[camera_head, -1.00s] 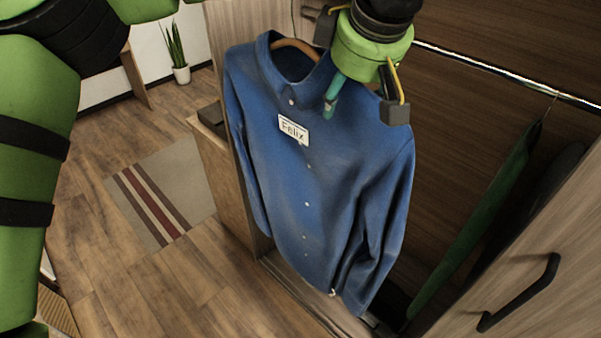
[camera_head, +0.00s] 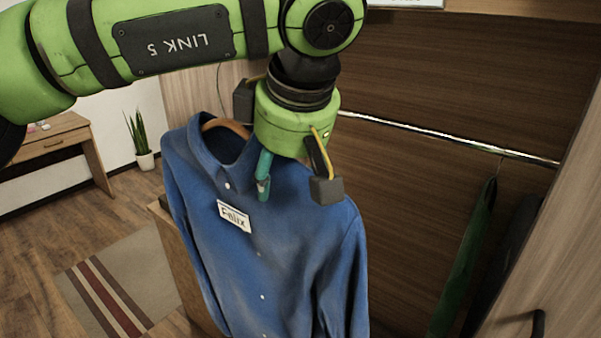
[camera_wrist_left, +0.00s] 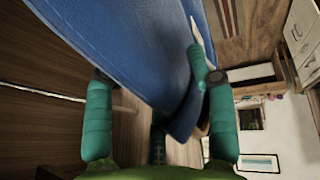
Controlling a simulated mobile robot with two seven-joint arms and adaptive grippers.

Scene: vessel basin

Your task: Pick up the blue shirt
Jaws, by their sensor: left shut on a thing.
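The blue shirt (camera_head: 285,245) hangs upright from a brown hanger (camera_head: 226,126), with a white "Felix" name label (camera_head: 235,216) on its chest. Its lower end is cut off by the frame in the head view. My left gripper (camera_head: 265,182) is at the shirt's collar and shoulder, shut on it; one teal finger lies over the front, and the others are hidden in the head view. In the left wrist view the blue cloth (camera_wrist_left: 140,50) runs between the teal fingers of my left gripper (camera_wrist_left: 160,110). My right gripper is not in view.
An open wardrobe with a metal rail (camera_head: 430,132) is behind the shirt. A dark green garment (camera_head: 465,255) hangs at its right, near a wooden door (camera_head: 545,215). A plant (camera_head: 140,138), a desk (camera_head: 50,140) and a striped rug (camera_head: 120,285) are at left, with open floor around the rug.

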